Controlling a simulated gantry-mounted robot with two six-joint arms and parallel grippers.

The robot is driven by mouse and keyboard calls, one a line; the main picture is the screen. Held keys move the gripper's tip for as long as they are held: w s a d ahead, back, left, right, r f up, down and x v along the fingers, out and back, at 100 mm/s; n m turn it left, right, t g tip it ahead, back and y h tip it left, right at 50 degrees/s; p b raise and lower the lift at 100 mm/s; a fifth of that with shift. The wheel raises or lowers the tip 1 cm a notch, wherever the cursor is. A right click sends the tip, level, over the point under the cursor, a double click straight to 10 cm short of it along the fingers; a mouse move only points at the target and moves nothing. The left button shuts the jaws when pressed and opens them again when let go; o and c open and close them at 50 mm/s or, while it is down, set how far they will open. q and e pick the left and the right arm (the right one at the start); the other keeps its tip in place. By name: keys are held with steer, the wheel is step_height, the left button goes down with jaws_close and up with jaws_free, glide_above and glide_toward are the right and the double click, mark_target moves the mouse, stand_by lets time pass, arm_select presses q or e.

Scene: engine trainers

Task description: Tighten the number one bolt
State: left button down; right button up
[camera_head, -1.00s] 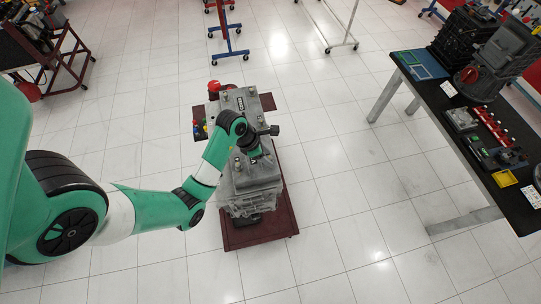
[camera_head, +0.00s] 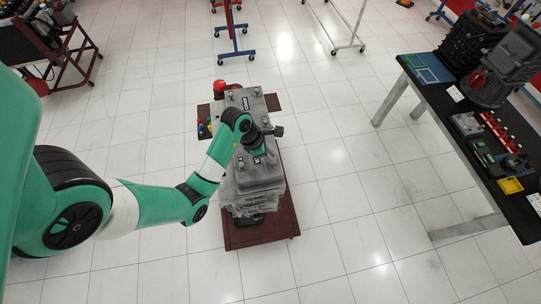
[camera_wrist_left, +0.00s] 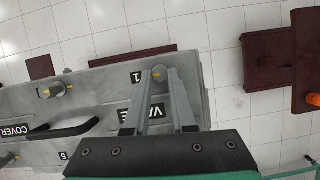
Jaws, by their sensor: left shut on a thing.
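The number one bolt (camera_wrist_left: 158,73) stands at the edge of the grey cover, beside a black label with a white 1 (camera_wrist_left: 136,78). It carries a yellow mark. My left gripper (camera_wrist_left: 159,77) is shut on it, with one grey finger on each side of the bolt head. In the head view my left arm reaches in from the left, and its wrist and gripper (camera_head: 255,148) are over the grey engine (camera_head: 262,178). There the arm hides the bolt. My right gripper is not in view.
Another yellow-marked bolt (camera_wrist_left: 55,91) and a black handle-like bar (camera_wrist_left: 62,131) are on the cover. The engine stands on a dark red stand (camera_head: 262,235). A black table (camera_head: 450,95) with parts is at the right. The tiled floor between is clear.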

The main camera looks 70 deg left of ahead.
arm_select(q)
steer(key=m, duration=0.2)
steer(key=m+h, duration=0.1)
steer(key=m, duration=0.1)
steer(key=m+g+h, duration=0.1)
steer(key=shift+w+a+m, duration=0.15)
steer(key=shift+a+m, duration=0.1)
steer(key=shift+m, duration=0.15)
steer(key=m+g+h, duration=0.1)
steer(key=m, duration=0.3)
steer(key=shift+w+a+r, duration=0.1)
steer(key=shift+w, duration=0.05)
steer(key=shift+m+g, duration=0.3)
steer(key=shift+m, duration=0.5)
steer(key=c, duration=0.7)
jaws_free()
steer(key=shift+c, duration=0.2)
steer(key=shift+w, duration=0.1)
